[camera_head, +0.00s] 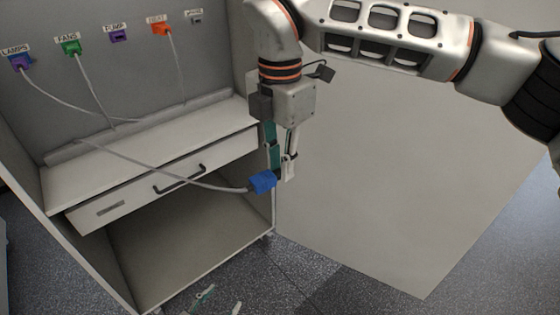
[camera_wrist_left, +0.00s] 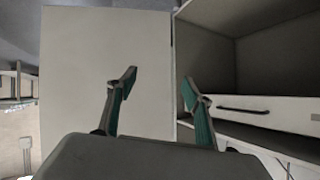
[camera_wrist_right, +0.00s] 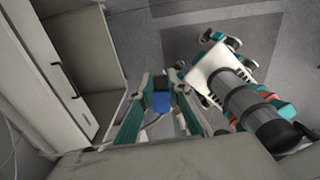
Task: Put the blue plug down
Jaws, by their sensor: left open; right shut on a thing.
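The blue plug (camera_head: 263,182) is in my right gripper (camera_head: 282,174), in front of the cabinet's right edge and off any surface. Its grey cable (camera_head: 205,186) runs left across the drawer front and up onto the shelf. In the right wrist view the blue plug (camera_wrist_right: 161,101) sits between the two fingers of my right gripper (camera_wrist_right: 160,84). My left gripper (camera_head: 220,303) shows only its fingertips at the bottom of the head view. In the left wrist view my left gripper (camera_wrist_left: 158,84) is open and empty, its fingers well apart.
The back panel (camera_head: 95,15) carries labelled sockets, several with plugs and hanging cables. An open cabinet door (camera_head: 400,180) stands at the right.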

